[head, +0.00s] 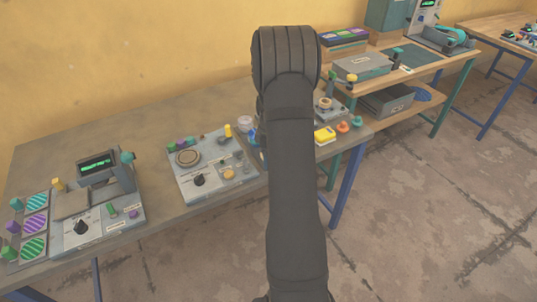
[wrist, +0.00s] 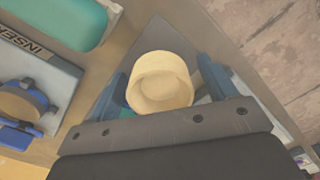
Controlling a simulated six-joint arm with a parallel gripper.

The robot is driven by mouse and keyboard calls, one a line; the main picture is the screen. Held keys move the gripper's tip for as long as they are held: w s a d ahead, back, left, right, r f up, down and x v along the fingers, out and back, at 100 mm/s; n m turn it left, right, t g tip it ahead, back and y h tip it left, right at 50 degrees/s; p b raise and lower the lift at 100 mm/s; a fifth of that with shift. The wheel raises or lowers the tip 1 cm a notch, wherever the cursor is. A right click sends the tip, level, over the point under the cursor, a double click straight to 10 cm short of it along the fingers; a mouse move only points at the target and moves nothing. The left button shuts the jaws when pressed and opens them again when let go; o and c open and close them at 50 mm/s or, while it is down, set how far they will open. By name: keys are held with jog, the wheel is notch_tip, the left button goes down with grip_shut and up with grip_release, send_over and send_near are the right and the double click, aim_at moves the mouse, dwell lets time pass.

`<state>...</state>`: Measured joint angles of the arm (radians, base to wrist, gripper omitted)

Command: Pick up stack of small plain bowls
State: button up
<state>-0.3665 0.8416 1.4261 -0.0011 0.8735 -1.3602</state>
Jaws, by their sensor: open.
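A cream, plain small bowl (wrist: 160,85) shows in the wrist view, with its round opening facing the camera. Whether several bowls are nested in it I cannot tell. My gripper (wrist: 164,74) is open, with one blue finger on each side of the bowl. A narrow gap seems to show beside the fingers, but contact is hard to judge. In the head view my dark arm hides the gripper's fingers and this bowl.
A grey workbench (head: 130,130) carries a device with a dial (head: 200,165) and another with a green display (head: 100,185). A yellow block (head: 324,135) and orange and teal knobs stand right of my arm. A wooden shelf unit (head: 400,85) stands behind.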

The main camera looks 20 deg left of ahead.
jog(key=c, duration=1.1)
jog(key=shift+r, duration=0.1)
